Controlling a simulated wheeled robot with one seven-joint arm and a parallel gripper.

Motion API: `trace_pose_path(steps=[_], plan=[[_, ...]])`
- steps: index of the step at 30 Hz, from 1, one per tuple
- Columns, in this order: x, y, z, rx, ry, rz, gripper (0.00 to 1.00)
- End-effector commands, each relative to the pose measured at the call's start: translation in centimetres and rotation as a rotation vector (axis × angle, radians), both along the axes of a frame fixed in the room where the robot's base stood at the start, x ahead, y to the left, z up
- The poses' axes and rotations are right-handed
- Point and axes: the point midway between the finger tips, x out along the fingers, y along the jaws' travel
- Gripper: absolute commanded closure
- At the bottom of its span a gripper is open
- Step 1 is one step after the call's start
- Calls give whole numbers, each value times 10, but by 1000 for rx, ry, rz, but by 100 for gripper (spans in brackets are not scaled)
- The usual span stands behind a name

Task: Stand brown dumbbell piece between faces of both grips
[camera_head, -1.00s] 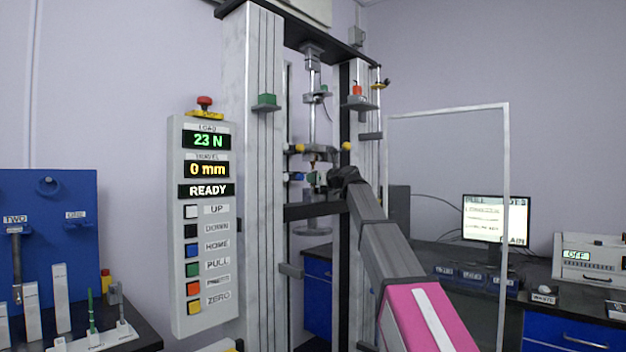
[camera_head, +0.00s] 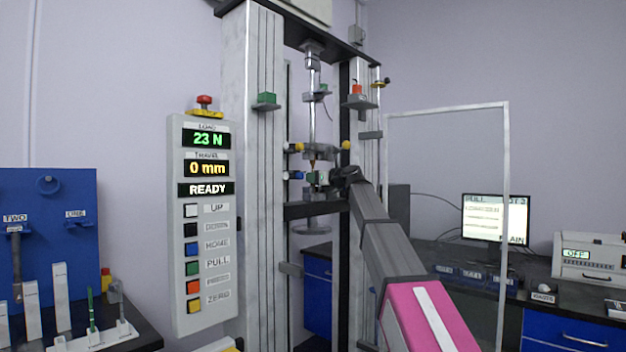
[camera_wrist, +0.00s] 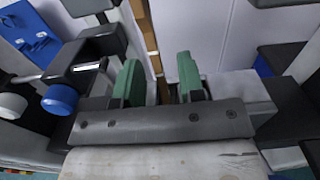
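The upper grip, with yellow knobs (camera_head: 346,146), hangs on the rod in the test frame. A small brown piece (camera_head: 312,164) shows under it, upright as far as I can tell. The lower grip's blue knob (camera_head: 297,175) is just below; it seems to show in the wrist view too (camera_wrist: 60,99). My gripper (camera_wrist: 160,82) reaches in from the right at lower grip height. Its two green fingers stand apart with a gap between them. A brown strip (camera_wrist: 150,45) shows in that gap, touching neither finger visibly; its depth and the grip faces are unclear.
The control panel (camera_head: 204,225) reads 23 N, 0 mm and READY. The frame's columns (camera_head: 262,200) stand either side of the grips. A clear shield with a white frame (camera_head: 450,109) is on the right. A blue pegboard (camera_head: 65,215) and specimen stand are on the left.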

Motion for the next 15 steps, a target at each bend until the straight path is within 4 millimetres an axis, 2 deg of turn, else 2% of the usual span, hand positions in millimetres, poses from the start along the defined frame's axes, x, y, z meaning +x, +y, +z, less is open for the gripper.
trace_pose_path(steps=[15], plan=[[-55, -69, -1, 0, -1, -2, 64]])
